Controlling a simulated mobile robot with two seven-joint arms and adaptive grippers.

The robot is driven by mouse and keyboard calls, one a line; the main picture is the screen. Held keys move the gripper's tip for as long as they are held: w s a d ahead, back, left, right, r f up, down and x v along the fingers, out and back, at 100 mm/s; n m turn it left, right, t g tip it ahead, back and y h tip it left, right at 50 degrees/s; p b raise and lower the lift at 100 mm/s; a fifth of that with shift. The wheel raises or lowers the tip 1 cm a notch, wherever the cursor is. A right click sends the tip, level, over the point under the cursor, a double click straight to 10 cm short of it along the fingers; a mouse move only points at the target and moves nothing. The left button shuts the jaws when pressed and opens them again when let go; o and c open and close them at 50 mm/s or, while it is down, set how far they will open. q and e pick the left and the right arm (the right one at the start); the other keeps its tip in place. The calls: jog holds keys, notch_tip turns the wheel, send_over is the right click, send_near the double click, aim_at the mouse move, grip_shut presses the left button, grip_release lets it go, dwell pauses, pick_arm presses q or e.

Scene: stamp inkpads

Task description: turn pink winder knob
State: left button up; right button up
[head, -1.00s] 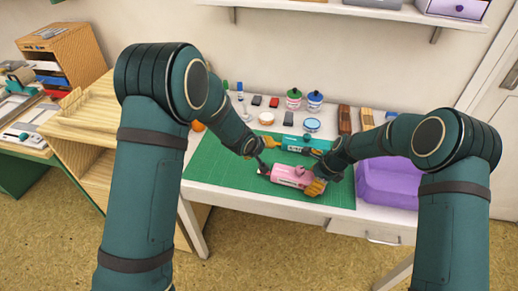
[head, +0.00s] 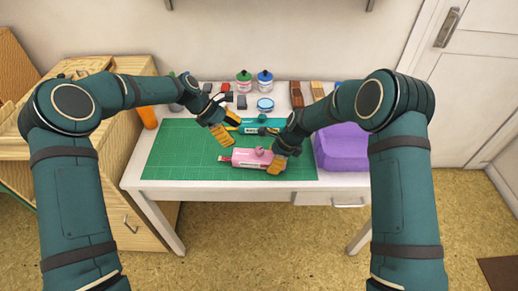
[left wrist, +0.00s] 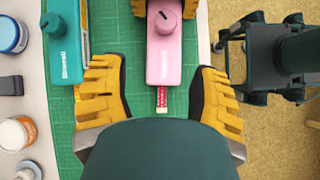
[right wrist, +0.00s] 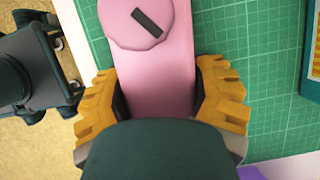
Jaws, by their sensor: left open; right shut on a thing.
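The pink winder (head: 244,160) lies flat on the green cutting mat (head: 180,140), its round pink knob (head: 264,151) on top. The knob has a dark bar mark, seen slanted in the right wrist view (right wrist: 146,20). A striped red and white tip sticks out of the winder's left end (left wrist: 161,98). My right gripper (head: 276,166) is shut on the winder's right end; its yellow fingers sit on both sides of the body in the right wrist view (right wrist: 160,95). My left gripper (head: 222,127) is open and empty above the mat, short of the winder's tip in the left wrist view (left wrist: 160,95).
A teal winder (head: 258,130) with its own knob lies just behind the pink one. Ink jars (head: 265,80), dark pads and wooden blocks line the table's back. A purple bin (head: 343,148) stands at the right. The mat's left side is clear.

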aim_at(259, 149)
pick_arm(q)
jog(key=shift+g+h, duration=0.3)
jog(key=shift+h, duration=0.2)
jog(key=x, duration=0.7)
jog(key=d+r+x, duration=0.1)
jog(key=x, duration=0.2)
jog(key=shift+s+d+f, duration=0.2)
jog(key=shift+s+d, duration=0.05)
grip_shut()
